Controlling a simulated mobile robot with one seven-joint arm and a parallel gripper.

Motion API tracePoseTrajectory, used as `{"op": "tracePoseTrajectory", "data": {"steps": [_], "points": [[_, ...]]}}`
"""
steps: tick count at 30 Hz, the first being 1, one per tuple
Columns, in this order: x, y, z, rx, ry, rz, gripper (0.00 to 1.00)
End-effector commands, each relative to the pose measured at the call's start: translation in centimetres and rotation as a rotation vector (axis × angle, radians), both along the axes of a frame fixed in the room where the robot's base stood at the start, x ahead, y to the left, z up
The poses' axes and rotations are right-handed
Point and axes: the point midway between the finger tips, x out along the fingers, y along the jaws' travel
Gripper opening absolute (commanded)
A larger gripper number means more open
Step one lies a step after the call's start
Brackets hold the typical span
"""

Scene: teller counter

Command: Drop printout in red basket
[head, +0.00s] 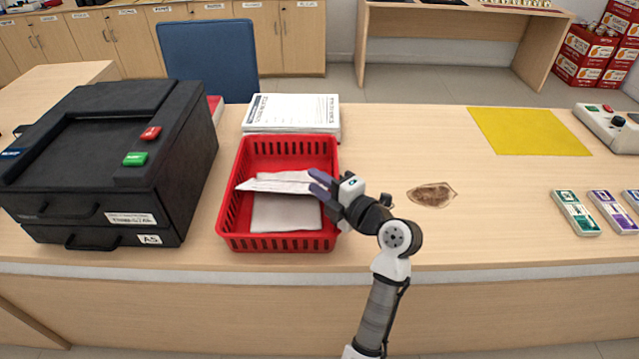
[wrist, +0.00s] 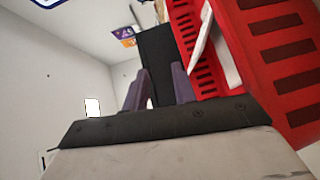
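A white printout (head: 278,184) lies inside the red basket (head: 325,240). Its far part is raised and tilted, and another pale sheet area (head: 285,213) lies flat below it. I cannot tell if these are one bent sheet or two. In the wrist view, white paper (wrist: 201,42) shows inside the red basket (wrist: 245,50), to the right of my fingers. My gripper (head: 318,184) is at the basket's right side, its purple fingers pointing left over the rim, close to the paper's right end. In the wrist view, the fingers of my gripper (wrist: 161,85) are apart with nothing between them.
A black printer (head: 120,160) stands left of the basket. A paper stack (head: 292,112) lies behind it. A brown stain (head: 432,194), a yellow mat (head: 528,131) and small green and purple packs (head: 575,212) are to the right. The counter's middle is mostly clear.

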Motion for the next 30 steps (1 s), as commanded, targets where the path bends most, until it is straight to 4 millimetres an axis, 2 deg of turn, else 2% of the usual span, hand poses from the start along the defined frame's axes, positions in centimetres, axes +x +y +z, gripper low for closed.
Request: {"op": "tracePoseTrajectory", "data": {"steps": [7, 11, 24, 30], "points": [[-0.1, -0.1, 0.0, 0.000, 0.000, -0.001, 0.27], [-0.8, -0.8, -0.1, 0.000, -0.001, -0.003, 0.27], [-7.5, -7.3, 0.5, -0.001, -0.003, -0.005, 0.27], [-9.5, -9.0, 0.9, 0.000, -0.001, -0.002, 0.27]]}}
